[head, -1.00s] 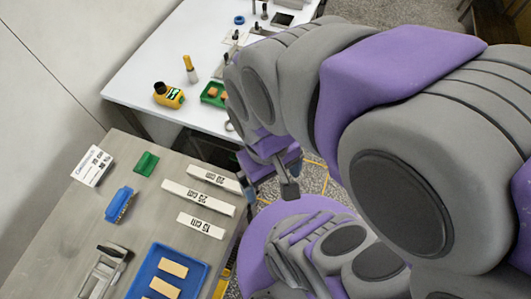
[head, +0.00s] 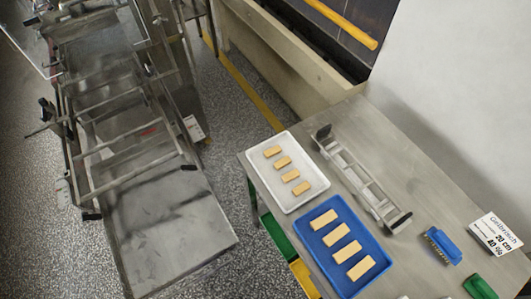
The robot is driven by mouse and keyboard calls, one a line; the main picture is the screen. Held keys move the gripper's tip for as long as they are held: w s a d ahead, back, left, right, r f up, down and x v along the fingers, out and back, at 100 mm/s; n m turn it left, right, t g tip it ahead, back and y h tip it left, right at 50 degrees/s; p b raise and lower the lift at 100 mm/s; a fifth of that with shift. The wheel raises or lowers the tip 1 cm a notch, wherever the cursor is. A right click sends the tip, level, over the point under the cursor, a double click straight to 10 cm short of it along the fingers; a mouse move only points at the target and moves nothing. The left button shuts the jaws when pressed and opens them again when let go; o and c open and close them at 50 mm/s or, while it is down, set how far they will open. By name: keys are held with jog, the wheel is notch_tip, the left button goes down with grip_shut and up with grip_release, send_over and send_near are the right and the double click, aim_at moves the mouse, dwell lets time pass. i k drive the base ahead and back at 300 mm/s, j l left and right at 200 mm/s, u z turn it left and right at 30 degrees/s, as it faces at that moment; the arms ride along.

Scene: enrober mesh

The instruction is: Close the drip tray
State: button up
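A wide, flat grey metal tray (head: 168,228), which looks like the drip tray, sticks out low from under the steel frame of the enrober (head: 118,110) at the left. Its near end lies well beyond the frame, just above the speckled floor. Its far part runs back beneath the frame's bars, which partly cover it. Whether it has a handle cannot be made out. My gripper and arm are not in view.
A metal table (head: 430,175) at the right holds a white tray (head: 308,203) and a blue tray (head: 352,288) with several biscuits, a metal rack (head: 362,180) and a blue brush (head: 443,246). Speckled floor (head: 215,165) is clear between table and enrober.

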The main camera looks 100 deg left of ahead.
aim_at(165, 223)
jog(key=k+l+u, duration=0.1)
jog(key=u, duration=0.35)
jog(key=k+l+u, duration=0.1)
jog(key=u, duration=3.7)
jog(key=j+z, duration=0.15)
jog(key=j, duration=0.2)
jog(key=k+j+z, duration=0.2)
jog(key=j, duration=0.15)
jog(key=j+z, duration=0.15)
jog(key=j, duration=0.25)
jog(key=k+j+z, duration=0.2)
jog(key=i+j, duration=0.1)
jog(key=j, duration=0.05)
